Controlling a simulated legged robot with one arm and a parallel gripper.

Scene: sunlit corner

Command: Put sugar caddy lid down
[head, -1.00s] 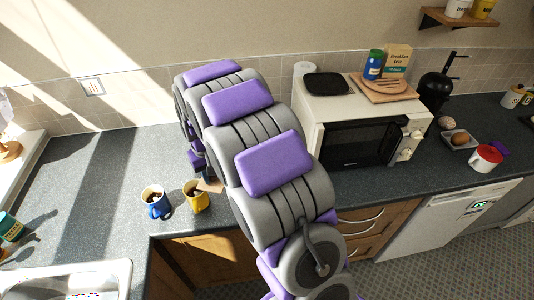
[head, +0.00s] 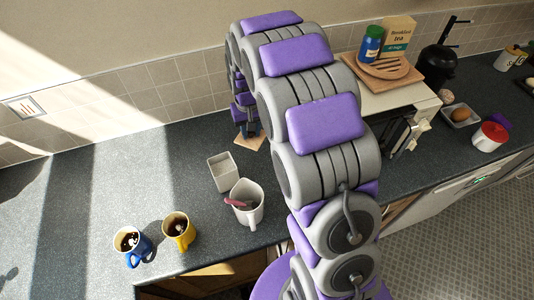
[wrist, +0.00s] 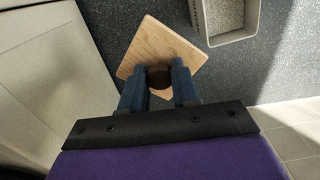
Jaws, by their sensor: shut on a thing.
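The sugar caddy lid (wrist: 160,40) is a square wooden plate with a dark brown knob. My gripper (wrist: 159,78) is shut on that knob in the wrist view. In the head view the lid (head: 250,140) shows below my gripper (head: 246,128), low over the counter; I cannot tell if it touches. The sugar caddy (head: 222,172) is a pale square open container on the counter, just in front and left of the lid. Its rim (wrist: 240,38) also shows at the top right of the wrist view, apart from the lid.
A white mug (head: 245,208) with a pink spoon stands close to the caddy. Yellow (head: 179,231) and blue (head: 131,246) mugs stand further left near the counter edge. The microwave (wrist: 45,75) is close left in the wrist view. The counter (head: 110,190) left of the caddy is clear.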

